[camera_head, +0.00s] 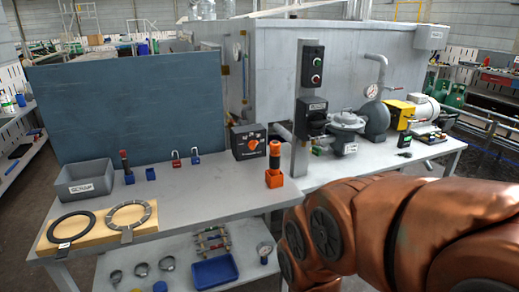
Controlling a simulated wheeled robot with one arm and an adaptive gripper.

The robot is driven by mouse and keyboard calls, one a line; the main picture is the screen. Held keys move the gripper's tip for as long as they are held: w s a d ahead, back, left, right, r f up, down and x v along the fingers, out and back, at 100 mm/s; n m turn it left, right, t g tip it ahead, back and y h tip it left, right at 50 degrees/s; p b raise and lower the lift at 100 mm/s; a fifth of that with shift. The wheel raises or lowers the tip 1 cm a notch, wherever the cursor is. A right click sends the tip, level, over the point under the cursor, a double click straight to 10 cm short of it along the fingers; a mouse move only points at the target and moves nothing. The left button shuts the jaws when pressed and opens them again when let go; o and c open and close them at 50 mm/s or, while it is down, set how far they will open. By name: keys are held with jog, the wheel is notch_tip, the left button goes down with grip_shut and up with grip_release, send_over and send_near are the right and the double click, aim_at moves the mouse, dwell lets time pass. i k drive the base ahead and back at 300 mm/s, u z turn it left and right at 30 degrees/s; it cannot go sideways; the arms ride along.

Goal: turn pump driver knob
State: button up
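A second dark control box (317,119) with a label is fixed lower on the post, beside the pump (347,124). No readable label tells which of these is the pump driver. The knob's marks are too small to read. My copper-coloured arm fills the lower right, in front of the bench. My gripper is out of the picture.
A button box (311,67) with green and red buttons tops the post. An orange and black tool (273,155) stands upright in an orange holder (274,179) near the bench edge. Padlocks (195,157) and a grey bin (86,181) are further left. The bench middle is mostly clear.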

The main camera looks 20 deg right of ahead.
aim_at(252, 144)
jog(key=u, duration=0.05)
jog(key=i, duration=1.2)
jog(key=u, duration=0.6)
